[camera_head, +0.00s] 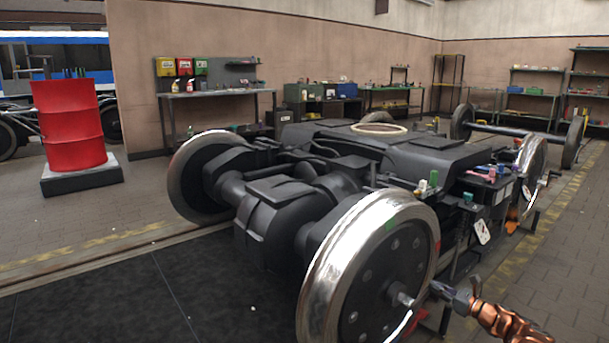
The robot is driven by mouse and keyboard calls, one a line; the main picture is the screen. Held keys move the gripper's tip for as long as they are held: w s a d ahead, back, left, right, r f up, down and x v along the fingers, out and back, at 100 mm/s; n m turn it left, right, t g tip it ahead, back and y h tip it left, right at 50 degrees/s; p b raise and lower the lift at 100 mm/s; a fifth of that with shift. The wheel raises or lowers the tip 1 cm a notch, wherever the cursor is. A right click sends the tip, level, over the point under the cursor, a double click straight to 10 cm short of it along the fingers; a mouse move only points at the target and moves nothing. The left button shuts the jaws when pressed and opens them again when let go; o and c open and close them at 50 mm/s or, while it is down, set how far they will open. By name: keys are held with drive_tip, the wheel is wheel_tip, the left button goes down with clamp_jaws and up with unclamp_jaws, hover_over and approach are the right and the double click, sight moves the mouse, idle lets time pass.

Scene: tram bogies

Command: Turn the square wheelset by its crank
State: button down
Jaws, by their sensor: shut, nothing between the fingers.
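A dark bogie (400,155) stands in the middle of the view. Its nearest wheel (345,265) has a bright steel rim and a dark bolted disc, with a metal stub (402,296) at its hub. My gripper (436,290) is at the lower right, just right of that stub, shut with nothing seen in it. I cannot tell whether it touches the stub. The far right wheel (533,160) has a thin crank-like handle (550,178) sticking out to the right. No square marking is readable on either wheel.
A red drum (68,125) stands on a dark base at the left. A separate wheelset (500,130) stands at the back right. Benches and shelves (530,95) line the back wall. Small tools (482,173) lie on the bogie's side. The paved floor at the right is open.

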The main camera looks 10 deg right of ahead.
drive_tip(key=shift+w+d+f+b, duration=0.15)
drive_tip(key=shift+f+b, duration=0.25)
drive_tip(key=shift+b, duration=0.2)
drive_tip(key=shift+w+d+f+b, duration=0.15)
drive_tip(key=shift+f+b, duration=0.2)
drive_tip(key=shift+b, duration=0.25)
idle(0.7)
drive_tip(key=shift+s+r, duration=0.2)
drive_tip(key=shift+r, duration=0.1)
idle(0.5)
drive_tip(key=v, duration=0.7)
idle(0.4)
drive_tip(key=shift+a+r, duration=0.1)
